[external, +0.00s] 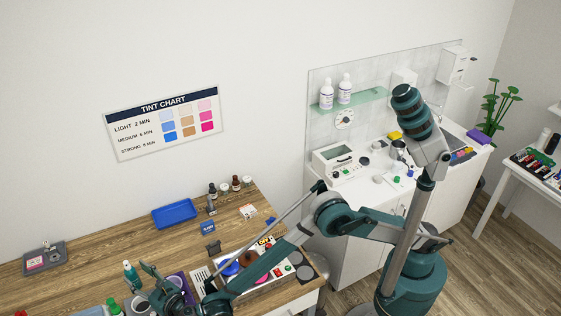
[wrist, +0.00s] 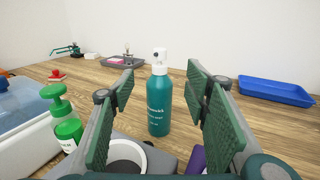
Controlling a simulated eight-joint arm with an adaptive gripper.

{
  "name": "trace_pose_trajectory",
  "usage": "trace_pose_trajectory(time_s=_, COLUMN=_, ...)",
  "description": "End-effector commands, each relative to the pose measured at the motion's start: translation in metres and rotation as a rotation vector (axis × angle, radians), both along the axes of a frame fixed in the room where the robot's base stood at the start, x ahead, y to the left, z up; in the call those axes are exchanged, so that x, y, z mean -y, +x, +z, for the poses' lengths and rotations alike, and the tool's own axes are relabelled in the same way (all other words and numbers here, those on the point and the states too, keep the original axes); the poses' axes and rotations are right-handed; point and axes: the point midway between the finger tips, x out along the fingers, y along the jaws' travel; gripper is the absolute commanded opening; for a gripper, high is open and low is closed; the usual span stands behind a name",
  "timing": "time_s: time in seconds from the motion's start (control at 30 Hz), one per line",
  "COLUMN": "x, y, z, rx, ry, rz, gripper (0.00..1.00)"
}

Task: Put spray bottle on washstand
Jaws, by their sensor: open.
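The spray bottle (wrist: 159,104) is teal with a white spray head. It stands upright on the wooden table (wrist: 240,125), straight ahead between my fingers in the wrist view. In the external view the bottle (external: 130,274) shows at the lower left. My gripper (wrist: 158,88) is open and empty, with one green-padded finger on each side of the bottle's line; I cannot tell whether it touches the bottle. In the external view my gripper (external: 145,280) is just right of the bottle. A white cabinet unit (external: 352,258), apparently the washstand, stands at the back right with several items on top.
A green pump bottle (wrist: 66,122) stands left of my left finger. A white round cup (wrist: 127,152) and a purple item (wrist: 196,160) are below and between the fingers. A blue tray (wrist: 274,92) lies to the right. A grey tray (wrist: 112,62) lies behind.

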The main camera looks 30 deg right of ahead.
Motion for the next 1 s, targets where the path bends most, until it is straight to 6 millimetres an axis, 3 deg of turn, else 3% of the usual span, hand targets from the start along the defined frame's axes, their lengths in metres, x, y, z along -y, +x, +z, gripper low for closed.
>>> trace_pose_trajectory(time_s=0.27, x=-0.004, y=0.008, z=-0.001, rx=0.0, ry=0.0, rz=-0.001, gripper=0.46)
trace_pose_trajectory(time_s=0.7, x=-0.026, y=0.052, z=-0.001, rx=0.0, ry=0.0, rz=-0.001, gripper=0.46)
trace_pose_trajectory(time_s=1.0, x=-0.028, y=0.056, z=0.0, rx=0.0, ry=0.0, rz=0.0, gripper=0.46)
